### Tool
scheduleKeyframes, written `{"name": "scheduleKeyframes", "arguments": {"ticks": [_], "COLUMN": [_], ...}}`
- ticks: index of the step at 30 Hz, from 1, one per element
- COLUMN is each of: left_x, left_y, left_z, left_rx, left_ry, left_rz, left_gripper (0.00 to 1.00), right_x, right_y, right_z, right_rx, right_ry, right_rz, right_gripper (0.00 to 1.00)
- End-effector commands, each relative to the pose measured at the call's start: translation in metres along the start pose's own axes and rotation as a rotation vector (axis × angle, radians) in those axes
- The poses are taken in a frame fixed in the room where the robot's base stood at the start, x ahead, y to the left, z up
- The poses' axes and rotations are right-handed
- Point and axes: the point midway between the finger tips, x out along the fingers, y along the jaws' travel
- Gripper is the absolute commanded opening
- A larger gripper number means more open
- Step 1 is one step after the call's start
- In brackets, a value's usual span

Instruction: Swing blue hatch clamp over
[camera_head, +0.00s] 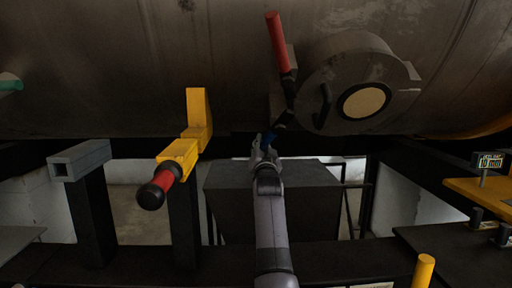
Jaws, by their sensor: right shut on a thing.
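A round grey hatch (330,72) with a tan disc (363,101) at its centre sits on the side of the big dark tank. A black curved handle (323,106) is on its face. To its left, a dark lever with a red grip (278,42) points up. The blue clamp (269,137) shows as a small piece at the lower end of the dark linkage, left of and below the hatch. My right gripper (264,146) is shut on it from below and hides part of it. My left gripper is not in view.
A yellow bracket (196,110) with a red and black handle (160,185) juts out at the left. A grey square tube (80,160) stands further left. A dark box (315,195) is behind my arm. A yellow plate (480,192) and a "10 mm" sign (490,161) are at the right.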

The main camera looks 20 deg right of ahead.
Motion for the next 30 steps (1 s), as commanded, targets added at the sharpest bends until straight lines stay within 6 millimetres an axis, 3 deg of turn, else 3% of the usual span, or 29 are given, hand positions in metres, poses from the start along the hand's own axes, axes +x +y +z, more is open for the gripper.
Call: {"name": "scheduleKeyframes", "arguments": {"ticks": [9, 27, 28, 30], "left_x": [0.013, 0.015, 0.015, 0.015], "left_y": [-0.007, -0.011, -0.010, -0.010], "left_z": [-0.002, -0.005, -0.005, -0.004], "left_rx": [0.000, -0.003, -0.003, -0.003], "left_ry": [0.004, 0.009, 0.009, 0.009], "left_rz": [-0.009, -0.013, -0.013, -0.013], "left_gripper": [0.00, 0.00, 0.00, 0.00], "right_x": [0.002, 0.002, 0.002, 0.002], "right_y": [0.016, 0.021, 0.021, 0.021], "right_z": [0.004, 0.003, 0.003, 0.003], "right_rx": [-0.124, -0.158, -0.158, -0.157], "right_ry": [0.018, 0.022, 0.022, 0.023], "right_rz": [0.053, 0.068, 0.068, 0.067], "right_gripper": [0.00, 0.00, 0.23, 0.28]}}
